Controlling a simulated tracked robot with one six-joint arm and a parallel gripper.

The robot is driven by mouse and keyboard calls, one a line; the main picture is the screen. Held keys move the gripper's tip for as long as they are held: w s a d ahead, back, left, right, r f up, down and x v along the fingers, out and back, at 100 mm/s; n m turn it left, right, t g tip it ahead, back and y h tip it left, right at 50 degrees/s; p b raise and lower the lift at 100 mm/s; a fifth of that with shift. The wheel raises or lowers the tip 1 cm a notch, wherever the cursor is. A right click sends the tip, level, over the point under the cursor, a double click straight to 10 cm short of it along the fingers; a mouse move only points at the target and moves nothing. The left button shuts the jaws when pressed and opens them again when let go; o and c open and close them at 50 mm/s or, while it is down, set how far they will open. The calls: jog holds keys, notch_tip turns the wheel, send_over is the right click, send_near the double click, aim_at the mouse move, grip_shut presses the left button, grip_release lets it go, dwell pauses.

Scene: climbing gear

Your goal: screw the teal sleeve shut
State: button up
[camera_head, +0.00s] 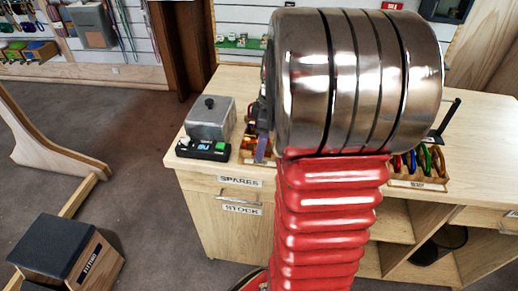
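I cannot make out a teal sleeve in the head view. My own arm, a red ribbed section topped by a large shiny metal drum, fills the middle and hides much of the bench top. A dark part at the drum's left edge, seemingly my gripper (264,117), shows only as a sliver, so its fingers and anything between them cannot be made out. Below it is a wooden holder (248,157) with small orange pieces and a bluish-purple strip, partly covered.
The wooden bench (190,160) bears a grey metal box (210,118), a small device with a green button (204,149) and a rack of coloured carabiners (420,183). A dark upright post (447,120) stands at the right. A dark-topped box (65,250) is on the floor.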

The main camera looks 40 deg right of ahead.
jog(key=shift+s+a, duration=0.15)
jog(key=shift+a, duration=0.05)
jog(key=shift+r, duration=1.4)
dwell(0.4)
jog(key=shift+w+d, duration=0.45)
jog(key=shift+d, duration=0.1)
jog(key=shift+f, duration=1.45)
jog(key=shift+s+a, duration=0.5)
jog(key=shift+r, duration=1.45)
jog(key=shift+d, duration=0.1)
dwell(0.4)
